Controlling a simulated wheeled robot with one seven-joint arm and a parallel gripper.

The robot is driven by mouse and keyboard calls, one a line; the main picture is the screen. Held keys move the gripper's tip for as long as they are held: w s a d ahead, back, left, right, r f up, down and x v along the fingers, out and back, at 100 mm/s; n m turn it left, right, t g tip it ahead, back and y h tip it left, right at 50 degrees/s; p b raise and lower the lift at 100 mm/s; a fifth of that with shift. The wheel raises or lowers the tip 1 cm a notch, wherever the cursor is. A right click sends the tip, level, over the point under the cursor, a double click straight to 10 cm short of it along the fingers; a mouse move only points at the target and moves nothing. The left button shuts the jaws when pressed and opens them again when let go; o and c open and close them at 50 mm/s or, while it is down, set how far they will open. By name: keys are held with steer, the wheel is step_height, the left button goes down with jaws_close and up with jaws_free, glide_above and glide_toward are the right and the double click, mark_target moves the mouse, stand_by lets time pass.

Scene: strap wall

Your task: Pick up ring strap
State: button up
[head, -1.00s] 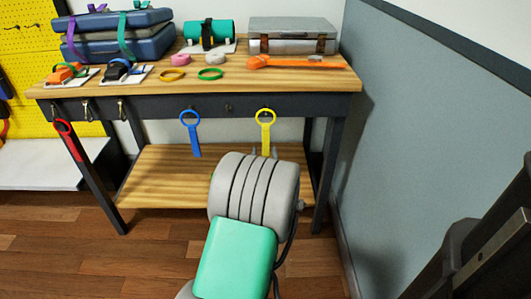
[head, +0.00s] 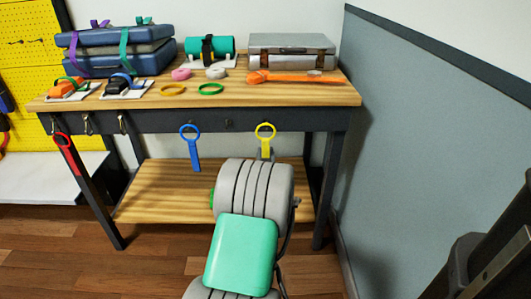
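Three ring straps hang from the front of the workbench: a red ring strap (head: 67,153) at the left, a blue ring strap (head: 191,147) in the middle and a yellow ring strap (head: 265,132) at the right. Each has a ring at the top and a flat tail below. My arm rises from the bottom of the picture in front of the yellow strap. My gripper (head: 265,154) is mostly hidden behind my grey arm link. Only small grey tips show, close to the yellow strap's tail. Whether they touch it is unclear.
The workbench (head: 335,90) has cases, strap rolls, rings and an orange tool on top. Its lower wooden shelf (head: 160,190) is bare. A grey partition (head: 420,160) stands close on the right. Open wooden floor lies in front.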

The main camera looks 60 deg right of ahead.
jaws_close()
stand_by(0.3)
